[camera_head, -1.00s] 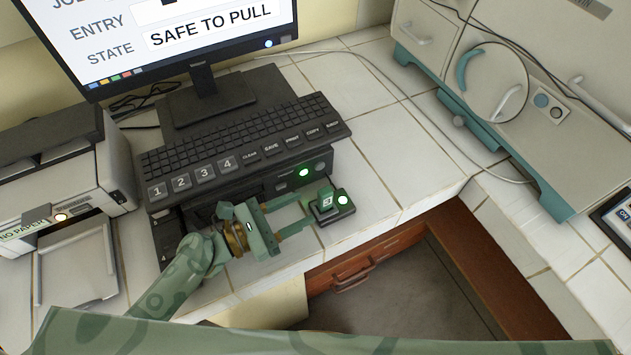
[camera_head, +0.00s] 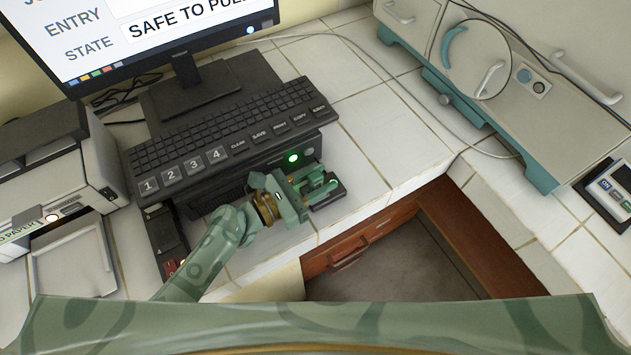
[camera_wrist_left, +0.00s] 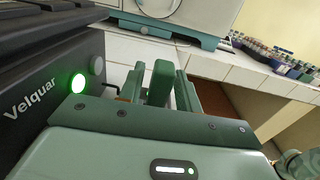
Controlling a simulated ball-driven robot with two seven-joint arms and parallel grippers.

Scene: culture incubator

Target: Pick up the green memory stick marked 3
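The green memory stick (camera_head: 319,182) stands in a small dark dock (camera_head: 332,199) at the counter's front edge. Its mark is hidden from this angle. My left gripper (camera_head: 324,181) has its two fingers on either side of the stick. In the left wrist view, the stick (camera_wrist_left: 160,82) rises between the fingertips (camera_wrist_left: 160,90), with narrow gaps seeming to show beside it. The gripper looks open around the stick. The dock's light is mostly hidden by the fingers. My right gripper is not in view.
Behind the gripper is a black unit with a green light (camera_head: 292,158) and a keyboard (camera_head: 230,130). The monitor (camera_head: 160,30) reads "SAFE TO PULL", partly cut off. A printer (camera_head: 60,170) stands left. The incubator (camera_head: 500,70) is at the right. Tiles right of the dock are clear.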

